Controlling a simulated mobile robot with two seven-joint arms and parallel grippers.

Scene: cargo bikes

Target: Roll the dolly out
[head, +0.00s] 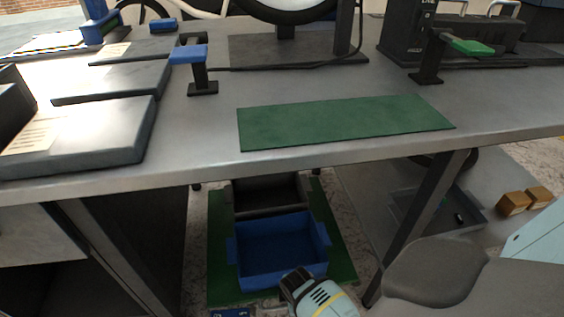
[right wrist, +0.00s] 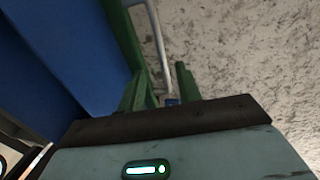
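The dolly (head: 340,262) is a low green platform on the floor under the workbench, carrying a blue crate (head: 235,270) at its front. My right gripper (head: 292,277) is low, in front of the crate in the head view. In the right wrist view, two green uprights, apparently my right gripper's fingers (right wrist: 163,88), stand apart. A thin metal rod (right wrist: 158,40) runs down towards the gap between them, with a small blue piece (right wrist: 172,101) at its end. I cannot tell whether the fingers touch it. My left gripper is not in view.
The workbench (head: 200,160) spans above the dolly, with a leg (head: 425,215) to the right and a dark cabinet side to the left. A grey bin (head: 460,212) and small brown boxes (head: 514,203) are on the right. A green mat (head: 340,122) lies on the benchtop.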

